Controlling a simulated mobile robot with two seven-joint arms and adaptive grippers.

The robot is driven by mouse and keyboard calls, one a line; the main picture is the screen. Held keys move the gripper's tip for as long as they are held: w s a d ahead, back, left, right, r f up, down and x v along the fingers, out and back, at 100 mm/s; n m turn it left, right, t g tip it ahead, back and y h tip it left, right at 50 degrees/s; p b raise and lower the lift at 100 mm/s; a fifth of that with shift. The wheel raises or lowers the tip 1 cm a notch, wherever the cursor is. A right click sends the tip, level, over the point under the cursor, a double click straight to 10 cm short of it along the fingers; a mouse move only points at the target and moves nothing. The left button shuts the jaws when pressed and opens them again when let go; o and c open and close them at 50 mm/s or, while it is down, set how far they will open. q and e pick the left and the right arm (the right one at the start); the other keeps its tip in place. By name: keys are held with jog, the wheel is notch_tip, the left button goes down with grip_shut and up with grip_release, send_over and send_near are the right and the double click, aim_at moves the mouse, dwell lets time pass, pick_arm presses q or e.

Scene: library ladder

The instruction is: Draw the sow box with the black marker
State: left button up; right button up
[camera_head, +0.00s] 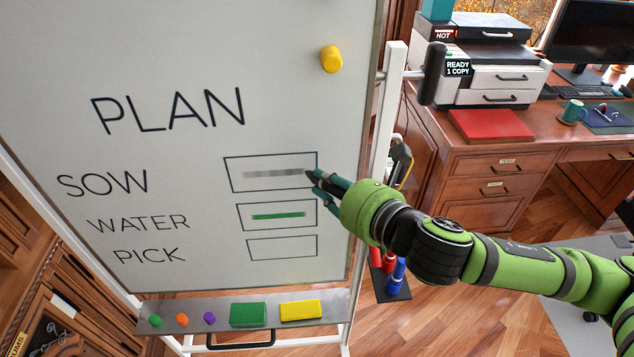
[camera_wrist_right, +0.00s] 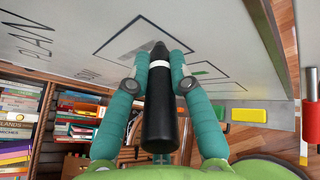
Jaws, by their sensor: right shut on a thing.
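The whiteboard (camera_head: 200,60) reads PLAN with rows SOW, WATER and PICK, each beside a drawn box. The sow box (camera_head: 232,176) holds a grey streak (camera_head: 272,172) across its middle. The water box (camera_head: 245,224) holds a green line, and the pick box (camera_head: 260,256) is empty. My right gripper (camera_head: 318,181) is at the right edge of the sow box. In the right wrist view it is shut on the black marker (camera_wrist_right: 160,115), whose tip points at the board. Whether the tip touches the board is hard to tell. My left gripper is out of view.
The board's tray (camera_head: 180,310) carries small coloured pieces, a green block (camera_head: 248,314) and a yellow block (camera_head: 300,309). Red and blue markers (camera_head: 396,272) stand right of the board. A desk (camera_head: 470,160) with a printer (camera_head: 485,60) is farther right.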

jog(key=shift+r, duration=0.1)
jog(key=shift+a+p, duration=0.55)
jog(key=shift+a, duration=0.1)
jog(key=a+p, duration=0.3)
jog(key=a, duration=0.8)
dwell(0.3)
jog(key=s+p, duration=0.2)
jog(key=s, duration=0.4)
dwell(0.5)
